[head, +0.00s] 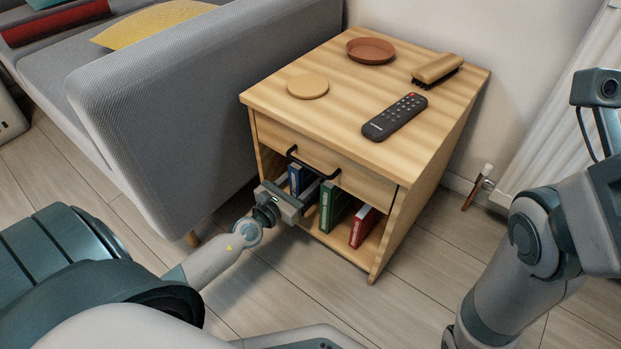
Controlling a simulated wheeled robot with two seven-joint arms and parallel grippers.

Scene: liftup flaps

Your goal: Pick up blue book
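The blue book (296,178) stands upright in the open lower shelf of the wooden side table (440,125), below the drawer, toward the left. Only its upper part shows; my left gripper hides the rest. My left gripper (293,187) reaches into the shelf opening from the front. Its fingers look spread, one on each side of the blue book, with a gap visible beside it. Contact with the book cannot be made out. My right arm is at the right edge, but its gripper is out of view.
A green book (329,206) and a red book (363,226) stand to the right in the shelf. A black drawer handle (313,165) juts out just above my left gripper. A remote (395,116), brush (437,70), dish (371,50) and disc (308,86) lie on top. A grey sofa (200,100) stands left.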

